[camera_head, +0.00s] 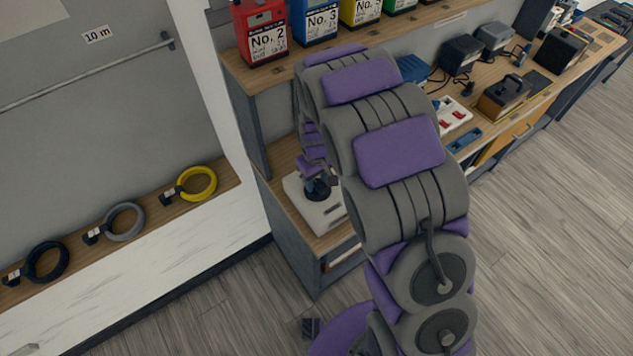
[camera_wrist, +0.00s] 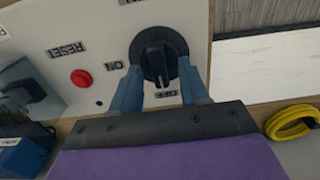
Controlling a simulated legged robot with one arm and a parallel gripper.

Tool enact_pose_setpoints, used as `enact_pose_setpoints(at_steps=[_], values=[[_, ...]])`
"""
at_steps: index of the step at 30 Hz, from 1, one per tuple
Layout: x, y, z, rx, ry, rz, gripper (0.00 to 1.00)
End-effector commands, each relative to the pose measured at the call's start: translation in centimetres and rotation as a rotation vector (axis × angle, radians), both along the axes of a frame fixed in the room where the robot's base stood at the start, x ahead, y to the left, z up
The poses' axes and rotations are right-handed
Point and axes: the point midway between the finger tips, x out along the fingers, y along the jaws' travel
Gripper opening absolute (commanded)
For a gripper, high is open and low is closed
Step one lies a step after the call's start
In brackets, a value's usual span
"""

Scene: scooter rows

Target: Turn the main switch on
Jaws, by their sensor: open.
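The main switch is a black rotary knob (camera_wrist: 158,50) on a white panel (camera_wrist: 100,25), in the wrist view. Its raised ridge points down in the picture, roughly toward the OFF label (camera_wrist: 166,94). The ON label (camera_wrist: 115,66) is left of the knob. Labels appear upside down. My gripper (camera_wrist: 158,68) is open, with one blue finger on each side of the knob's lower part. I cannot tell whether they touch it. In the head view, the white switch box (camera_head: 332,217) sits on a low shelf, the knob (camera_head: 318,188) partly hidden by my gripper and arm.
A red button (camera_wrist: 81,78) marked RESET is left of the knob. A yellow coil (camera_wrist: 291,122) lies at the right; several coils sit on the ledge in the head view. Numbered cans, including a red one (camera_head: 261,32), stand on the shelf above. The grey floor (camera_head: 545,240) at right is clear.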

Motion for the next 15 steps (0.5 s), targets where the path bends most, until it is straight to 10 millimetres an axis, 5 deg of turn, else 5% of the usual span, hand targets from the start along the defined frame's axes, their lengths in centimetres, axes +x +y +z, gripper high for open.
enact_pose_setpoints(at_steps=[15], values=[[0.05, 0.07, -1.28, 0.0, -0.002, -0.001, 0.41]])
